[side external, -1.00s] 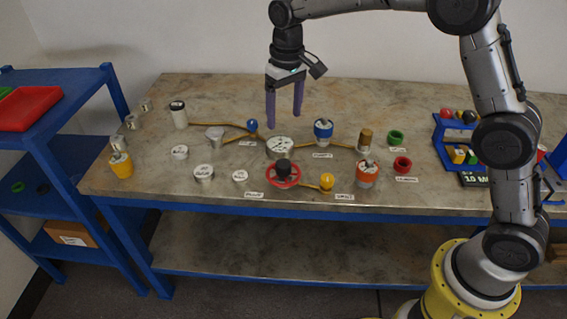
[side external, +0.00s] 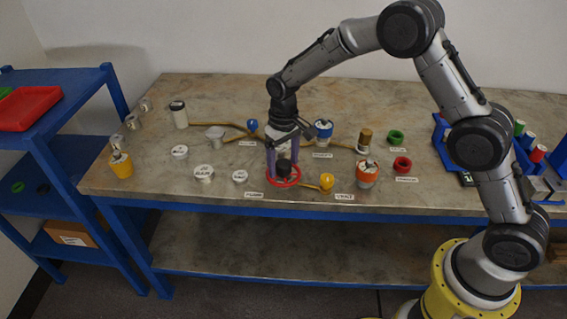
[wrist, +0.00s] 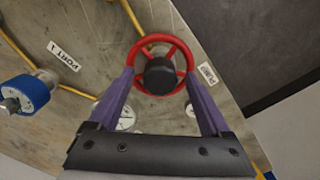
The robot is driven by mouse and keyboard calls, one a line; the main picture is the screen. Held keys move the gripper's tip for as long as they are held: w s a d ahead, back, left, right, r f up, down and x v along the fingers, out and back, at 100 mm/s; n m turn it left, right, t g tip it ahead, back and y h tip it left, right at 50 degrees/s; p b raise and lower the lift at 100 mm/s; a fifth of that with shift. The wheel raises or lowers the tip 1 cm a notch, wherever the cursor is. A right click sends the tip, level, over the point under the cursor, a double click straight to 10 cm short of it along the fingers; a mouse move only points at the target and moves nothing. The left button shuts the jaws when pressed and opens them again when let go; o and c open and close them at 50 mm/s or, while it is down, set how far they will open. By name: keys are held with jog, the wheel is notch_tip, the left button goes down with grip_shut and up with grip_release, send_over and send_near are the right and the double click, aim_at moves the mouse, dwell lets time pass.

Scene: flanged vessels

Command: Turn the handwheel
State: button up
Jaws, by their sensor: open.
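The red handwheel (side external: 284,182) with its black hub stands near the front edge of the bench. In the wrist view the handwheel (wrist: 139,54) shows its red rim and spokes around the black hub (wrist: 160,76). My gripper (side external: 283,174) points down over the handwheel, with its purple fingers apart. In the wrist view the fingertips of my gripper (wrist: 158,76) lie on either side of the hub, over or at the rim. I cannot tell whether they touch it.
A blue-collared vessel (side external: 323,132) is behind. A white-topped piece (side external: 240,177) is to the left. The bench's front strip is mostly clear.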

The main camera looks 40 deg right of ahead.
jog(key=shift+f, duration=0.4)
jog(key=shift+c, duration=0.2)
grip_shut()
